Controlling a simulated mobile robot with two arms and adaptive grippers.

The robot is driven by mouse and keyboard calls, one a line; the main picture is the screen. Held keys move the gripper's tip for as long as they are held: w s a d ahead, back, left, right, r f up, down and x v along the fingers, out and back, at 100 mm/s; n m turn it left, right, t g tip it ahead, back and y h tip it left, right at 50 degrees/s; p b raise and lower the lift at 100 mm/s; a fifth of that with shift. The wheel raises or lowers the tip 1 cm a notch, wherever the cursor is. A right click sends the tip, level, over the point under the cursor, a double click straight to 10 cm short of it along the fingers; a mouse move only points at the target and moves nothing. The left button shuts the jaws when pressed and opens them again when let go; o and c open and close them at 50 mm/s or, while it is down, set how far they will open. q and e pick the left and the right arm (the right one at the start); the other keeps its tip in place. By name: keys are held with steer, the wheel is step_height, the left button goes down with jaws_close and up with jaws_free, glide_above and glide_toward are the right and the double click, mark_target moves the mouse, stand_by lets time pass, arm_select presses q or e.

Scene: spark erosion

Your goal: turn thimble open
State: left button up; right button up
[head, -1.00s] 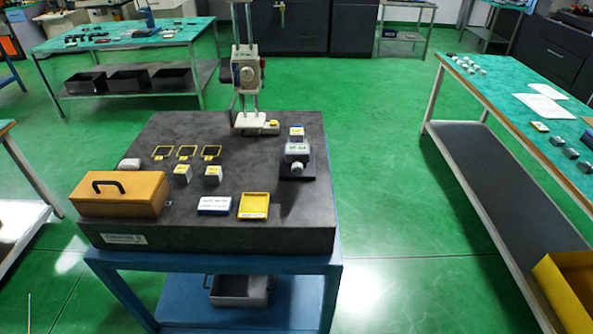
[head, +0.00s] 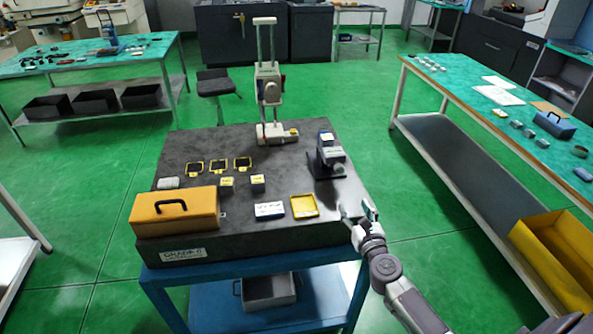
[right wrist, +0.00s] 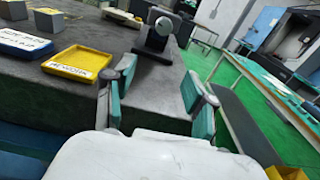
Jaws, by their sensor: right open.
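The thimble, a round knob (right wrist: 163,26), faces me on the grey bench instrument in the right wrist view. The instrument (head: 330,158) stands on a dark base at the right side of the dark granite plate (head: 240,160). My right gripper (head: 357,210) is open and empty at the plate's front right edge, in front of the instrument and apart from it. In the right wrist view its teal-padded fingers (right wrist: 158,88) are spread, with the instrument beyond them. My left gripper is not in view.
A yellow tray (head: 304,207), a blue-and-white box (head: 269,210) and an orange case (head: 175,211) lie along the plate's front. Small blocks and yellow frames sit behind them. A tall stand (head: 268,90) is at the back. A side table (head: 490,110) stands to the right.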

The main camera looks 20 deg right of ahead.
step_height(320, 180, up, 2)
steer(key=m, duration=0.2)
glide_toward(340, 172)
steer(key=x, duration=0.3)
steer(key=shift+d+r, duration=0.15)
steer(key=shift+d, duration=0.05)
steer(key=b+x, duration=0.1)
steer(key=x, duration=0.6)
steer(key=shift+w+a+b, duration=0.1)
steer(key=shift+a+b, duration=0.1)
steer(key=shift+b, duration=0.2)
steer(key=shift+w+d, duration=0.15)
steer(key=shift+w, duration=0.3)
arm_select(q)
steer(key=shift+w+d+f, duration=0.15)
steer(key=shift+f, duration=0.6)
arm_select(e)
jaws_close()
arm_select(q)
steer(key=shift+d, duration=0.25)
